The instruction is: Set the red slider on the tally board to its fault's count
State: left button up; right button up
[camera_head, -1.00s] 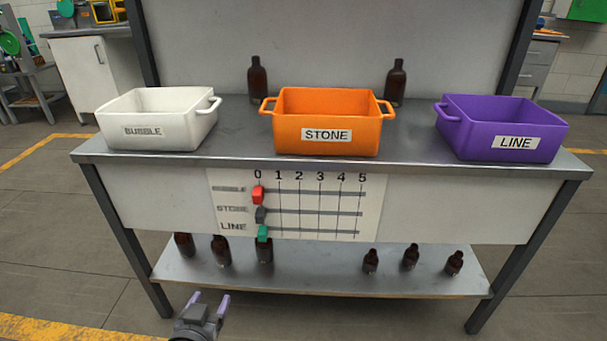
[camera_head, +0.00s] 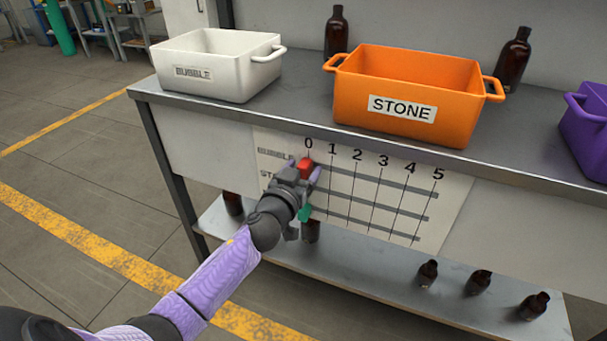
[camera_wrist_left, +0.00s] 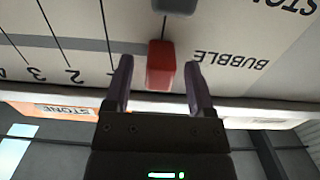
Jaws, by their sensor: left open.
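The tally board (camera_head: 400,222) hangs on the bench front, with columns 0 to 5 and rows for BUBBLE, STONE and LINE. The red slider (camera_head: 306,167) is on the BUBBLE row at 0; it also shows in the left wrist view (camera_wrist_left: 160,66). My left gripper (camera_head: 312,172) is open at the red slider, one finger on each side of it, with gaps visible in the wrist view. The green slider (camera_head: 305,212) is at 0 on the LINE row. The dark grey slider (camera_wrist_left: 175,5) shows at the wrist view's top edge. My right gripper is not in view.
White BUBBLE (camera_head: 215,92), orange STONE (camera_head: 345,112) and purple LINE (camera_head: 590,148) bins stand on the bench top. Two amber bottles (camera_head: 514,60) stand behind the orange bin. Several more bottles (camera_head: 428,272) stand on the lower shelf. The board right of the red slider is clear.

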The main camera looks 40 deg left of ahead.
pick_arm(q)
grip_shut()
dwell(0.3)
dwell(1.1)
